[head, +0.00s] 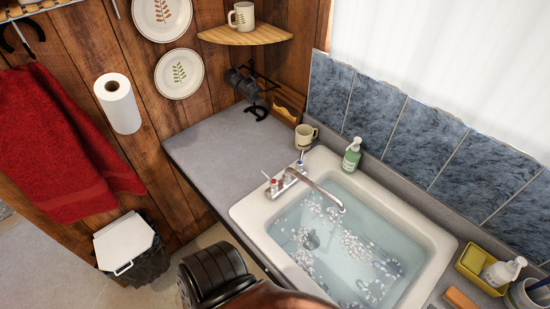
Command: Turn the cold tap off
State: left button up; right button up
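The tap (318,190) stands on the left rim of a white sink (437,243), its metal spout reaching out over the basin. It has a red-marked handle (273,184) nearer to me and a blue-marked handle (300,162), the cold one, nearer the tiled wall. The basin holds clear bluish water (345,250) with patches of white bubbles. I cannot tell whether water runs from the spout, or how far each handle is turned.
A cream mug (305,137) and green soap bottle (352,155) stand behind the sink. A yellow caddy (470,264) is at its right. The grey counter (220,155) left of the sink is mostly clear.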

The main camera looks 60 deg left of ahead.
aim_at(300, 164)
jog(key=u, duration=1.7)
